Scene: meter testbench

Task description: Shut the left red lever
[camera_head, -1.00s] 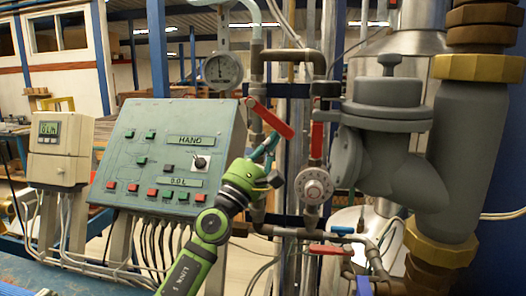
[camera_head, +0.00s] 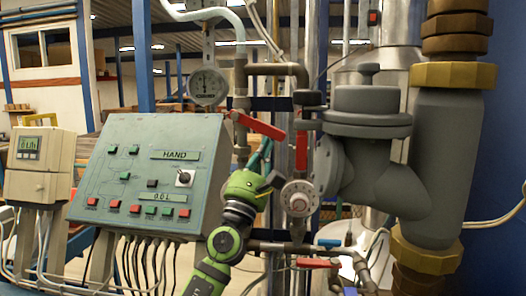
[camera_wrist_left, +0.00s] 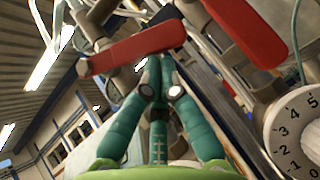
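The left red lever (camera_head: 258,126) sits on the pipe below the round gauge and slopes gently down to the right. In the left wrist view this lever (camera_wrist_left: 137,48) crosses the upper middle. My left gripper (camera_head: 265,160) is just below the lever's free end. In the wrist view its teal fingers (camera_wrist_left: 161,68) come together at the tips, by the lever's lower edge; contact is unclear. A second red lever (camera_head: 301,150) hangs upright to the right, and shows at upper right in the wrist view (camera_wrist_left: 246,30). My right gripper is not in view.
A control box (camera_head: 145,172) with buttons stands left of my arm. A numbered dial (camera_head: 299,198) and a big grey valve (camera_head: 368,140) are close on the right. A low red handle (camera_head: 316,263) and a blue one (camera_head: 329,243) lie below.

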